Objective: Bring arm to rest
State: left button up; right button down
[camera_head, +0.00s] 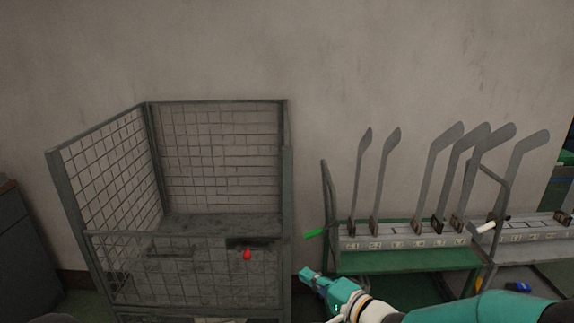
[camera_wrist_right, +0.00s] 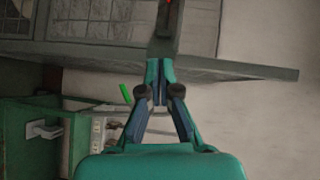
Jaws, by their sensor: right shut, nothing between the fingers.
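My right gripper (camera_head: 307,273), teal, reaches in from the lower right in the head view, in front of the gap between the wire cage and the sock-board rack. In the right wrist view its fingers (camera_wrist_right: 160,72) meet at the tips, shut, with no object between them. Its fingertips show against the frame of the cage (camera_wrist_right: 235,68); I cannot tell the distance. My left gripper is not in the head view.
The grey wire cage (camera_head: 287,185) stands at left with a red marker (camera_head: 247,254) on its front. The green rack (camera_head: 410,261) at right bears several upright grey boards (camera_head: 364,165). A green marker (camera_head: 314,233) is at the rack's left end. A dark cabinet (camera_head: 22,250) stands far left.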

jog(key=s+d+f+m+g+h+p, duration=0.1)
jog(key=s+d+f+g+h+p, duration=0.2)
jog(key=s+f, duration=0.4)
jog(key=s+d+f+m+g+h+p, duration=0.15)
jog(key=s+f+p, duration=0.3)
jog(key=f, duration=0.55)
jog(key=s+d+f+n+g+h, duration=0.1)
jog(key=s+f+n+g, duration=0.2)
jog(key=s, duration=0.6)
jog(key=s+f+n+g+h, duration=0.1)
jog(key=s+f+n+g, duration=0.3)
jog(key=s, duration=0.6)
jog(key=shift+d+n, duration=0.35)
jog(key=shift+n, duration=0.9)
jog(key=shift+w+g, duration=0.1)
jog(key=shift+g, duration=0.15)
